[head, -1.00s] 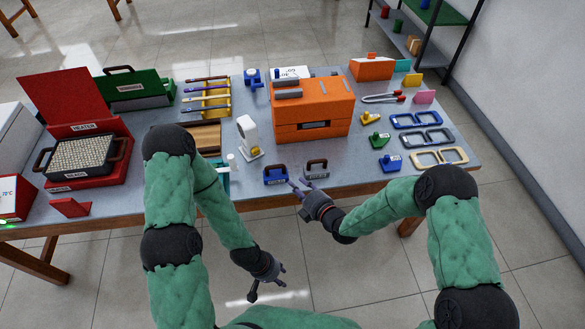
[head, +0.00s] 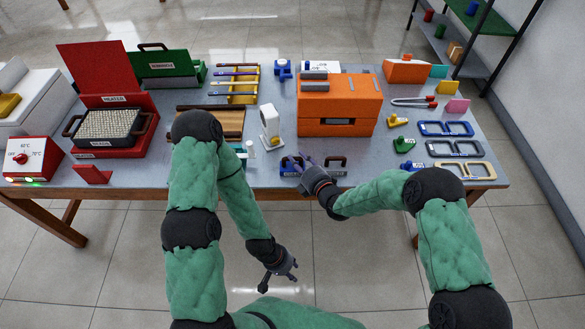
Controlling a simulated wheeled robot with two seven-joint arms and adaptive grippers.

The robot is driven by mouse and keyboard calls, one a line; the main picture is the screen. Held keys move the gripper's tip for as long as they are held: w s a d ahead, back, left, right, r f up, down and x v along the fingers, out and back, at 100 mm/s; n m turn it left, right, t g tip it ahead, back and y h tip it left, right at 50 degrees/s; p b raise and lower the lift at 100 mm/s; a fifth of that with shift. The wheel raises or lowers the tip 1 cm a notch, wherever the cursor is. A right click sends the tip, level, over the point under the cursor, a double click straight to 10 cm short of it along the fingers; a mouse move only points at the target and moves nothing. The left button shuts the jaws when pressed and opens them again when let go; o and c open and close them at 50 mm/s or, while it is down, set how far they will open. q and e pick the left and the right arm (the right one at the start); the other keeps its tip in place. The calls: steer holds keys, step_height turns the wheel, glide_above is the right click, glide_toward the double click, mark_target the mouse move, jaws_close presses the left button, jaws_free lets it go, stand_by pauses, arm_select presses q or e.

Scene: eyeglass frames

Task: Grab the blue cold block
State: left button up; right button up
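The blue cold block (head: 288,167), a small block with a dark handle, stands near the front edge of the table, in the middle. My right gripper (head: 306,161) is at its right side, with the fingers reaching over or beside its handle and hiding part of it. The fingers look spread apart; whether they touch the block I cannot tell. A similar grey-brown block with a handle (head: 337,167) stands just right of that gripper, partly covered. My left gripper (head: 277,277) is open and empty, low in front of the table.
Left of the block stand a white device (head: 270,128) and a small white vial (head: 250,150). Behind is a large orange box (head: 340,110). To the right lie a green piece (head: 403,145) and several eyeglass frames (head: 446,128). The red heater (head: 112,140) stands left.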

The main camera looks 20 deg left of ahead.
steer(key=shift+x, duration=1.35)
steer(key=shift+s+f, duration=0.1)
jaws_close()
steer(key=shift+r, duration=0.55)
step_height(320, 180, up, 2)
steer(key=shift+r+p, duration=0.15)
steer(key=shift+p, duration=0.35)
steer(key=s+a+r+p, duration=0.3)
steer(key=s+a+r, duration=0.2)
steer(key=s+r, duration=0.4)
steer(key=s, duration=0.4)
steer(key=shift+r+p, duration=0.35)
steer(key=shift+r, duration=0.05)
steer(key=shift+a, duration=0.1)
